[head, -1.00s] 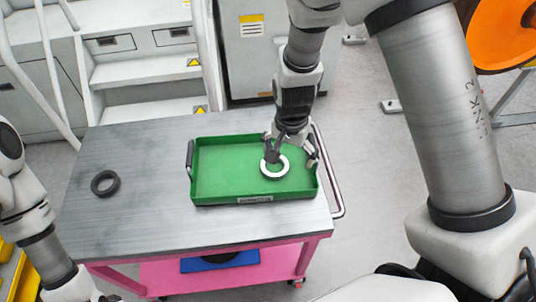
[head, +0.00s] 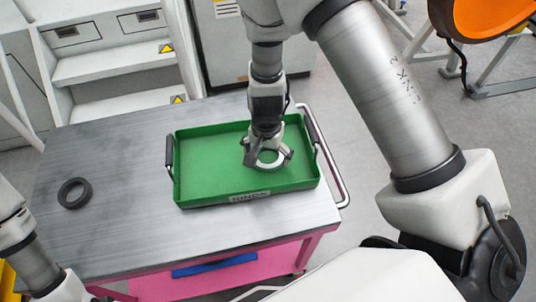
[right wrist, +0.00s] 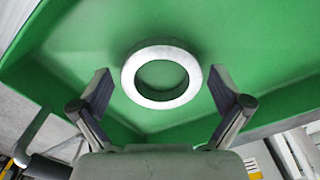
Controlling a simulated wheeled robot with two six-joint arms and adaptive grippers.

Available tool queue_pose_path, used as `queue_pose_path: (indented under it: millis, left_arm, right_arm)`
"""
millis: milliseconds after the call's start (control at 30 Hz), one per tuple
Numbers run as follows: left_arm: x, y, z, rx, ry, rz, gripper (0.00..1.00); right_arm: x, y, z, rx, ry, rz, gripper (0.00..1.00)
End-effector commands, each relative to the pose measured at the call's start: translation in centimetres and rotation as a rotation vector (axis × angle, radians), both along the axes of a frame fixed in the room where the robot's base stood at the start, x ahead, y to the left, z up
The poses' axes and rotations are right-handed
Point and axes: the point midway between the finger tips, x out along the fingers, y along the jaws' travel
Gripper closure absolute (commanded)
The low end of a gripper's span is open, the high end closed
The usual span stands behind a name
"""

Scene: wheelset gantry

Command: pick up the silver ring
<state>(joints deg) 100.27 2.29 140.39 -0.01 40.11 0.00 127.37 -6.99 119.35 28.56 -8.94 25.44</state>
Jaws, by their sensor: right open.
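The silver ring (head: 269,157) lies in the green tray (head: 205,190) towards its right side. In the right wrist view the ring (right wrist: 161,98) shows whole, lying flat on the green floor between and just beyond the fingertips. My right gripper (head: 266,160) is open and points down over the ring, with one finger on each side. In the right wrist view both fingers of my right gripper (right wrist: 162,90) are spread and hold nothing. My left arm shows at the lower left edge in the head view, but the state of its gripper cannot be seen.
The tray has raised walls and black handles (head: 311,127) and stands on a grey-topped cart (head: 110,150). A dark ring (head: 74,193) lies on the cart top left of the tray. White steps (head: 110,68) stand behind the cart. The cart top between dark ring and tray is clear.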

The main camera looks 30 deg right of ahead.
Motion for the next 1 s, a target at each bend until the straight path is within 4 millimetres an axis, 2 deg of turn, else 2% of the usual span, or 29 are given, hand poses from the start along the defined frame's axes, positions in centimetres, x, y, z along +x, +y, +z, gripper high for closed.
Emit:
queue_pose_path:
  millis: [200,233,300,367,633,733,867,1000]
  left_arm:
    - [0.0,0.0,-0.1,0.0,0.0,0.0,0.0]
    - [0.0,0.0,-0.1,0.0,0.0,0.0,0.0]
    - [0.0,0.0,-0.1,0.0,0.0,0.0,0.0]
    - [0.0,0.0,-0.1,0.0,0.0,0.0,0.0]
    - [0.0,0.0,-0.1,0.0,0.0,0.0,0.0]
    - [0.0,0.0,0.0,0.0,0.0,0.0,0.0]
    - [0.0,0.0,0.4,0.0,0.0,0.0,0.0]
    - [0.0,0.0,0.1,0.0,0.0,0.0,0.0]
  right_arm:
    - [0.0,0.0,-0.4,0.0,-0.001,0.001,0.0]
    - [0.0,0.0,-0.4,0.0,-0.001,0.001,0.04]
    - [0.0,0.0,-0.4,0.0,-0.001,0.001,0.28]
    - [0.0,0.0,-0.4,-0.001,-0.001,0.001,0.49]
    - [0.0,0.0,-0.4,0.0,-0.001,0.001,0.49]
    - [0.1,0.0,0.2,0.001,-0.002,0.001,0.49]
    - [0.1,0.0,2.7,-0.001,-0.005,0.002,0.49]
    - [0.1,0.0,6.1,0.0,-0.006,0.001,0.49]
